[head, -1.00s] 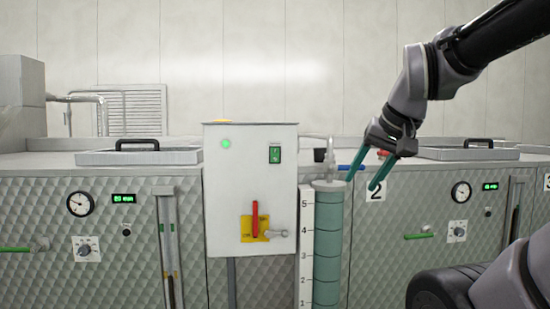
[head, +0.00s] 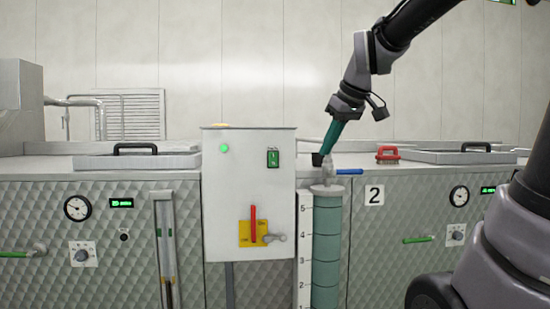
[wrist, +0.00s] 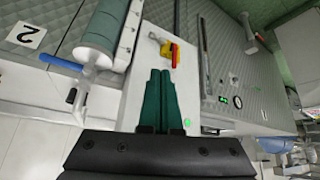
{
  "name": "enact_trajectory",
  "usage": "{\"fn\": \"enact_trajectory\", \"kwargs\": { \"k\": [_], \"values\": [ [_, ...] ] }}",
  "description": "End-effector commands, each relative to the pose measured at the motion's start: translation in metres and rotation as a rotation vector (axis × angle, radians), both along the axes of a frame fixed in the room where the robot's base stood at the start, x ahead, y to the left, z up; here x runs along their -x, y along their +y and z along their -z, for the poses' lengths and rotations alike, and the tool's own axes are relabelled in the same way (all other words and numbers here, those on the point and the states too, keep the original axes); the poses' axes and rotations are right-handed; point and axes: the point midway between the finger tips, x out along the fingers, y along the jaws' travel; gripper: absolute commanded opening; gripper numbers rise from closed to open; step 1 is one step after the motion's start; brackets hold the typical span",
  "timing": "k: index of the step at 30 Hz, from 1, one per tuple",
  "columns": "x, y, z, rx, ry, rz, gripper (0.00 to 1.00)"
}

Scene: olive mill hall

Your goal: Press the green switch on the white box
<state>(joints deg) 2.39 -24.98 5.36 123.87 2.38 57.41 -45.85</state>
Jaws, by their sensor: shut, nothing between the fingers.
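The white box (head: 230,195) stands in the middle of the head view, upright on a post. The green switch (head: 273,158) is a small dark-green rocker at the upper right of its front. My gripper (head: 325,150) is to the right of the box, near the switch's height, with its teal fingers together and empty, pointing down and slightly left. In the wrist view the shut fingers (wrist: 160,75) lie across the picture of the white box (wrist: 135,95). I cannot make out the green switch there; the fingers probably cover it.
A round green lamp (head: 224,148) and a red handle (head: 253,222) on a yellow plate (head: 245,240) share the box's front. A teal column (head: 327,240) with a blue-levered valve (head: 349,172) stands right of the box. A red brush (head: 387,153) lies on the counter behind.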

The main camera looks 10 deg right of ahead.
Motion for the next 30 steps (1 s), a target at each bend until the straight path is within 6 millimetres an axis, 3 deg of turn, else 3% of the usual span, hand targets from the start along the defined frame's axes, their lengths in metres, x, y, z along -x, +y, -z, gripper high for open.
{"fn": "enact_trajectory", "kwargs": {
  "k": [1, 6, 13, 18, 30],
  "values": [
    [-0.018, 0.006, -0.006, 0.040, -0.011, -0.087, 0.00],
    [-0.073, 0.027, -0.023, 0.186, -0.080, -0.416, 0.00],
    [-0.127, 0.049, -0.033, 0.315, -0.177, -0.751, 0.00],
    [-0.145, 0.056, -0.035, 0.358, -0.217, -0.864, 0.00],
    [-0.147, 0.058, -0.035, 0.367, -0.226, -0.885, 0.00]
  ]
}}
